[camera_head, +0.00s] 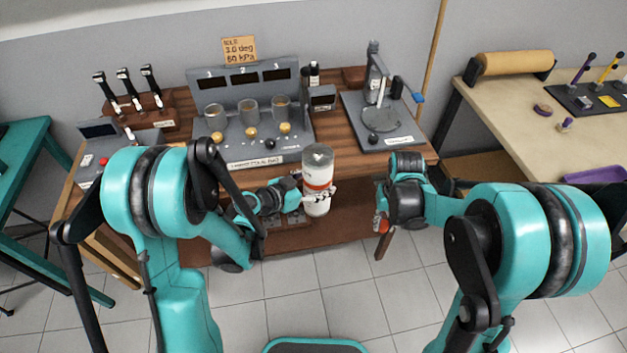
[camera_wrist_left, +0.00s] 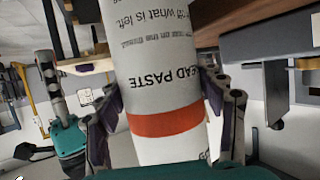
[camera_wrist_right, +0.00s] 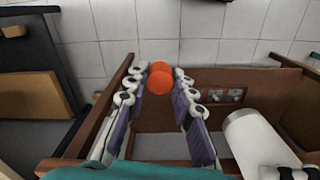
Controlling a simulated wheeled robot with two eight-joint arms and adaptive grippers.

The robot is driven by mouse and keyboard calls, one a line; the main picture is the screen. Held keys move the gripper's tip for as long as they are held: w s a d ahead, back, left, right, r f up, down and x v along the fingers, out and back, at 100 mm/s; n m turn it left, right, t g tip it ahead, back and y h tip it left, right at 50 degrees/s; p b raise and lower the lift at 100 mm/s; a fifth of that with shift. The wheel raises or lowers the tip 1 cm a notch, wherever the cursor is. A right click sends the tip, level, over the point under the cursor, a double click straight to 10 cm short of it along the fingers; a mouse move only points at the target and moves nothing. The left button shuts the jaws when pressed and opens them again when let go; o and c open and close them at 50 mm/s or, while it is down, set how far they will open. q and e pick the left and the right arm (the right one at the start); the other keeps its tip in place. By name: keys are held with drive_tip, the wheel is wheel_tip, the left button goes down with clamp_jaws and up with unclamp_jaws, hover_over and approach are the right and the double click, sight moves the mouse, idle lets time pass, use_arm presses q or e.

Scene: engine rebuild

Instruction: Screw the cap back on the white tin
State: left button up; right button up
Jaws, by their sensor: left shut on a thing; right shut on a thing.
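The white tin (camera_head: 317,204) is a tall cylinder with an orange-red band and black lettering. It stands out in front of the workbench, roughly upright, with a grey top face. My left gripper (camera_head: 313,194) is shut around its side; in the left wrist view the fingers flank the tin (camera_wrist_left: 165,95), which reads "PASTE". My right gripper (camera_head: 381,220) is to the right of the tin and apart from it. In the right wrist view its fingertips are shut on a round orange-red cap (camera_wrist_right: 160,80). The tin (camera_wrist_right: 255,142) shows at the lower right there.
The wooden workbench (camera_head: 345,172) holds a grey rack (camera_head: 245,90) with jars and knobs, and a grey stand (camera_head: 383,120). A tool block (camera_head: 140,110) stands at left. A beige table (camera_head: 520,100) is at right. The tiled floor in front is clear.

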drive_tip(key=w+a+r+n, duration=0.1)
drive_tip(key=w+a+r, duration=0.4)
drive_tip(key=w+r, duration=0.25)
drive_tip(key=n, duration=0.2)
approach(318, 151)
drive_tip(key=shift+w+d+f, duration=0.2)
drive_tip(key=shift+w, duration=0.05)
drive_tip(key=shift+s+a+r, duration=0.1)
drive_tip(key=shift+s+r, duration=0.05)
drive_tip(key=shift+s, duration=0.1)
drive_tip(key=shift+f, duration=2.05)
